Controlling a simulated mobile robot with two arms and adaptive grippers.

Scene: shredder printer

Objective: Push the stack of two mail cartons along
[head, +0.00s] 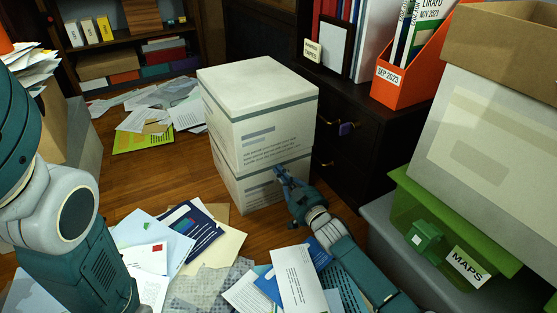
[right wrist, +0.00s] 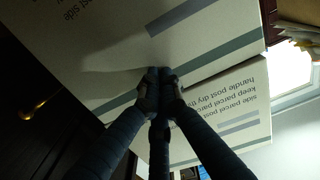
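Two white mail cartons with grey-green bands stand stacked on the wooden floor. The upper carton (head: 262,108) sits a little turned and offset on the lower carton (head: 248,187). My right gripper (head: 280,172) is at the stack's front right side, near the seam. In the right wrist view its fingers (right wrist: 158,80) are together with nothing between them, at or very near the lower carton's face (right wrist: 110,50); contact is not certain. The upper carton (right wrist: 225,110) also shows there, upside down. My left arm is at the left of the head view; its gripper is out of view.
Loose papers and envelopes (head: 185,235) cover the floor in front, with more papers (head: 165,112) behind left. A dark cabinet (head: 350,150) stands close on the right, with a green crate (head: 410,205) nearer. Bare floor (head: 135,185) shows left of the stack.

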